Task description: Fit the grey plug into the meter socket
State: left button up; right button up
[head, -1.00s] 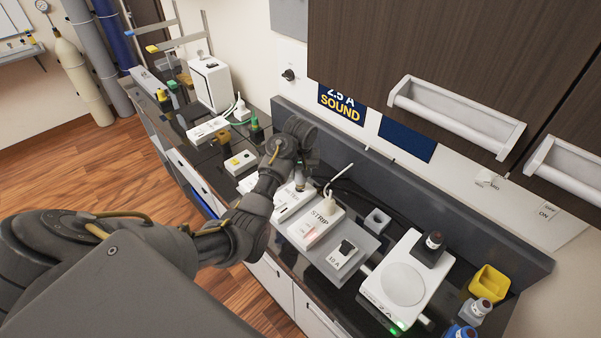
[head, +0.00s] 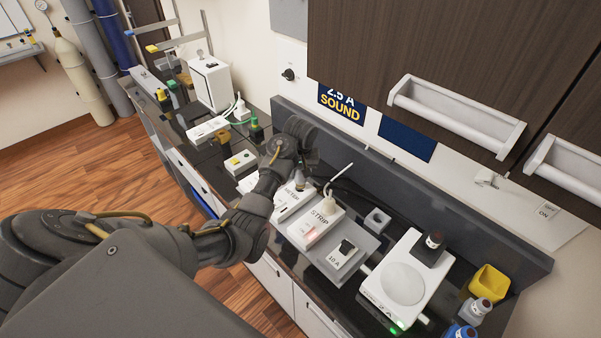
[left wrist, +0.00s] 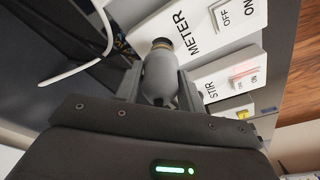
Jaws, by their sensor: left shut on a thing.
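My left gripper (head: 297,172) is over the bench, beside the white box marked METER (head: 292,199). In the left wrist view, its two fingers (left wrist: 160,88) are shut around the grey plug (left wrist: 160,72). The plug has a rounded body and a dark tip with a brass-coloured band, pointing away from the gripper. The METER box (left wrist: 193,27) lies just right of the tip. The plug (head: 300,182) shows partly below the gripper in the head view. I cannot tell whether its tip touches the box or a socket. My right gripper is not in view.
A 10 A block (head: 342,255) sits on a grey plate. A scale-like white device (head: 402,283) and yellow bin (head: 489,282) are farther right. A backsplash (head: 430,210) runs behind.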

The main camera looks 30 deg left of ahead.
aim_at(301, 180)
pick_arm(q)
jog(key=shift+f+b, duration=0.6)
jog(key=shift+f, duration=1.4)
jog(key=o, duration=1.1)
jog(key=shift+r, duration=0.1)
jog(key=r, duration=0.2)
jog(key=r+b, duration=0.1)
jog(key=r, duration=0.2)
jog(key=s+r+b, duration=0.1)
jog(key=r, duration=0.2)
jog(key=shift+d, duration=0.35)
jog(key=shift+s+r+p, duration=0.1)
jog(key=shift+r+p, duration=0.65)
jog(key=shift+r, duration=0.1)
jog(key=shift+s+r+p, duration=0.15)
jog(key=shift+r+p, duration=0.15)
jog(key=shift+r, duration=0.15)
